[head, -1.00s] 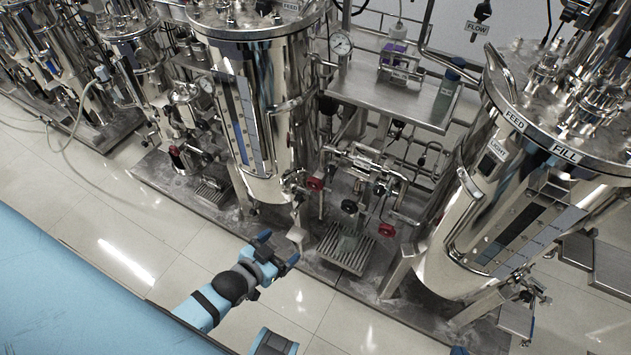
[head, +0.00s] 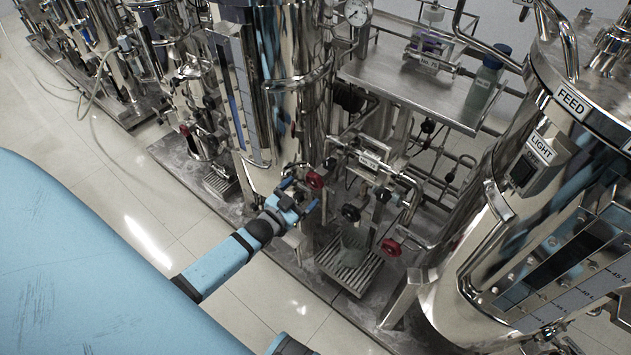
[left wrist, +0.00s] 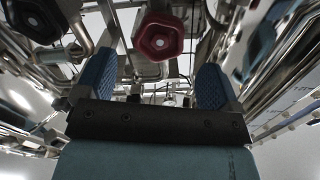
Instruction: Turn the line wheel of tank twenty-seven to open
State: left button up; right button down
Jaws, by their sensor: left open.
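A red hand wheel (head: 315,180) sits on the pipework at the foot of the middle steel tank (head: 290,80). My left gripper (head: 301,195) is open and empty, with its blue fingertips just short of this wheel. In the left wrist view a red wheel (left wrist: 158,37) shows ahead, between and beyond the two blue fingers (left wrist: 155,78). I see no contact. A black wheel (head: 351,212) and a second red wheel (head: 391,247) sit further right on the same pipework. The small plate (head: 374,162) on the pipes is too small to read.
A drain grate (head: 347,268) with a greenish container (head: 354,242) lies below the wheels. A steel shelf (head: 400,88) with a bottle (head: 483,86) stands behind. A large tank (head: 480,270) leans in at right. Tiled floor in front of the skid is clear.

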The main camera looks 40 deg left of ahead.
aim_at(312, 183)
pick_arm(q)
jog(key=w, duration=0.6)
jog(key=shift+w+d+b, duration=0.25)
jog(key=shift+w+b, duration=0.05)
jog(key=shift+b, duration=0.05)
jog(key=c, duration=0.9)
